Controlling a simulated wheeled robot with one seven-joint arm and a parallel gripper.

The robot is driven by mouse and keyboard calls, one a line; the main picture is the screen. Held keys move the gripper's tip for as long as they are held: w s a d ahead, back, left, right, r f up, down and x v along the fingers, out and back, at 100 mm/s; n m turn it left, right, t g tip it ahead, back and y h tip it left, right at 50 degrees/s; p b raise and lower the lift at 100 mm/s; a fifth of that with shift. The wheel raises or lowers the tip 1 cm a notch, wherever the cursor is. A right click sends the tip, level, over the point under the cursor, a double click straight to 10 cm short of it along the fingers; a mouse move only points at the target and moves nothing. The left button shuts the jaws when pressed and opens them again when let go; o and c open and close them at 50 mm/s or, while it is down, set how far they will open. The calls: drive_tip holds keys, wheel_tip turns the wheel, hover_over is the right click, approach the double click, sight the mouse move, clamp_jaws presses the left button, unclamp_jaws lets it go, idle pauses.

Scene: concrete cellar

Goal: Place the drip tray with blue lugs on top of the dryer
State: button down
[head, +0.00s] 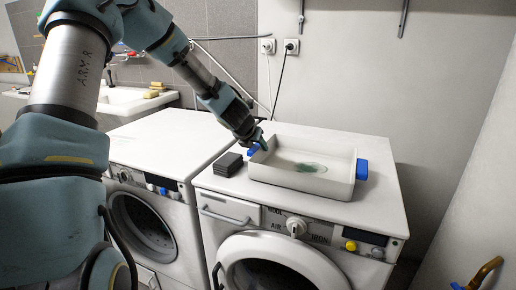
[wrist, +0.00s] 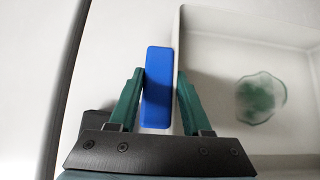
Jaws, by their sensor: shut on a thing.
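The drip tray (head: 315,183) is a white, shallow, open box with a blue lug (head: 361,169) on its right end and another blue lug (head: 253,149) on its left. It looks level and appears to rest on top of the right-hand machine (head: 385,205), whose panel has lettering including "AIR" and "IRON". My gripper (head: 259,143) is at the left lug. In the wrist view my gripper's green fingers (wrist: 160,90) stand on both sides of the blue lug (wrist: 158,88), the right finger beside the tray wall. A dark green patch (wrist: 261,97) shows inside the tray.
A small dark grey stack (head: 228,164) lies left of the tray on the same machine. Another white front-loader (head: 165,140) stands to the left with a bare top. A wall with sockets (head: 291,46) and cables is behind. A brass pipe (head: 484,272) is at lower right.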

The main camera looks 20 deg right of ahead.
drive_tip(key=shift+f, duration=0.1)
drive_tip(key=shift+c, duration=1.8)
unclamp_jaws()
drive_tip(key=shift+s+a, duration=0.1)
drive_tip(key=b+v, duration=0.2)
drive_tip(key=v, duration=1)
drive_tip(key=s+a+f+m+g+y, duration=0.1)
drive_tip(key=s+a+f+m+y, duration=0.1)
drive_tip(key=s+a+m, duration=0.3)
drive_tip(key=s+a+f+m+g+y, duration=0.2)
drive_tip(key=s+a+m, duration=0.3)
drive_tip(key=a+m, duration=0.9)
drive_tip(key=s+a+f+m+g+y, duration=0.2)
drive_tip(key=s+a+m, duration=0.3)
drive_tip(key=a+m, duration=0.4)
drive_tip(key=shift+s+a+f+m, duration=0.2)
drive_tip(key=shift+a+f+m, duration=0.15)
drive_tip(key=shift+f, duration=0.4)
